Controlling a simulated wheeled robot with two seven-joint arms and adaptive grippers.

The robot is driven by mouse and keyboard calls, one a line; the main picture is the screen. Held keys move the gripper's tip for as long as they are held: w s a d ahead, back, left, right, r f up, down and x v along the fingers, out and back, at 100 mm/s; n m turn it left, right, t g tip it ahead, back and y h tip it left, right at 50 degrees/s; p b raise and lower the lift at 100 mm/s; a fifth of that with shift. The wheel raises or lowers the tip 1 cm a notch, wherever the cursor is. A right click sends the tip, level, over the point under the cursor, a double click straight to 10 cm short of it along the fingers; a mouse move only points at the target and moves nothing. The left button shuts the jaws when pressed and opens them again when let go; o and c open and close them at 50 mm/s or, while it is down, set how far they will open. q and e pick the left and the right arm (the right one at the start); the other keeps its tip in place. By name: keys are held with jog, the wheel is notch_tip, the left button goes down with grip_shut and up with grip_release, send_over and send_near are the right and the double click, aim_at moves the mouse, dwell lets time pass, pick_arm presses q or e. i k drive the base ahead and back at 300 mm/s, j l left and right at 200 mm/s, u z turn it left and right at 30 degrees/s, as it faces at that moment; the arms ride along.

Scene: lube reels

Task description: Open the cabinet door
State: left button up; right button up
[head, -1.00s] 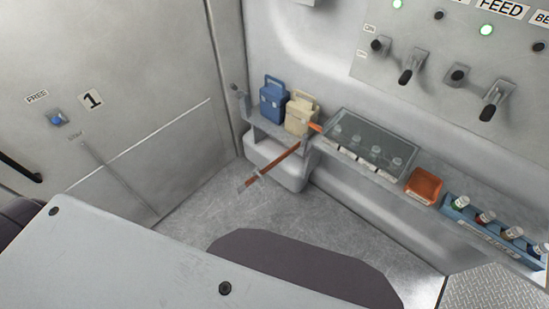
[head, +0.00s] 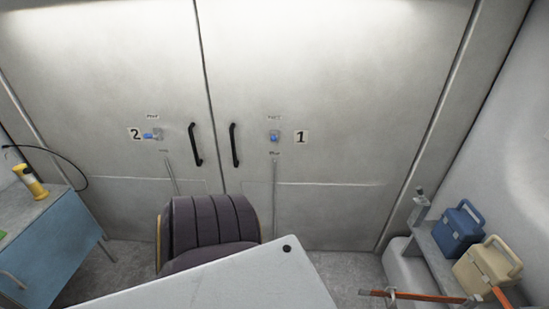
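Two tall grey cabinet doors stand side by side across the back wall in the head view. The left door (head: 110,70) carries a "2" label and a blue latch (head: 152,136) that lies sideways. The right door (head: 340,80) carries a "1" label and a blue latch (head: 274,137). Each door has a black vertical handle, the left one (head: 195,145) and the right one (head: 234,145), on either side of the centre seam. Both doors look shut. Neither of my grippers shows in the head view.
A purple chair (head: 208,222) stands before the doors, behind a white table top (head: 235,285). A blue cabinet (head: 50,250) with a yellow tool (head: 30,181) is at the left. At the right, a shelf holds a blue box (head: 458,230) and a cream box (head: 487,264), near an orange bar (head: 425,296).

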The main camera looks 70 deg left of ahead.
aim_at(37, 264)
jog(key=u, duration=4.2)
jog(key=i, duration=0.55)
